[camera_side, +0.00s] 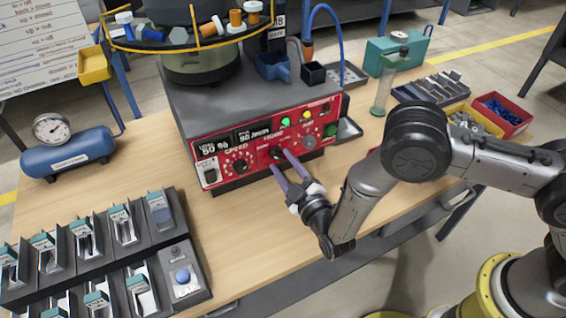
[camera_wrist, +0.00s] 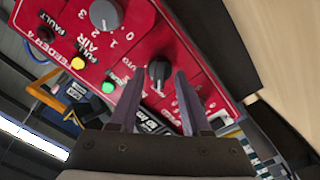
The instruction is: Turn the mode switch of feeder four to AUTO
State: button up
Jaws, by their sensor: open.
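The mode switch is a black knob (camera_wrist: 158,74) on the red front panel (camera_wrist: 150,40) marked FEEDER 4. In the wrist view it sits between my fingertips, with part of a label ending in "UTO" beside it. A small pale mark shows on the knob, but I cannot tell which setting it points to. In the side view the knob (camera_side: 276,152) is partly hidden by my fingers. My gripper (camera_side: 280,159) is open, its two purple fingers reaching up to the panel. In the wrist view my gripper (camera_wrist: 159,77) straddles the knob; contact cannot be told.
A grey AIR knob (camera_wrist: 105,15), a yellow lamp (camera_wrist: 78,63) and a lit green lamp (camera_wrist: 108,87) are near the switch. A SPEED knob (camera_side: 240,166) is to its left. A blue air tank (camera_side: 68,150) and a black rack (camera_side: 80,250) stand left; the wooden table front is clear.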

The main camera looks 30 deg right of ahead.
jog(key=shift+w, duration=0.35)
grip_shut()
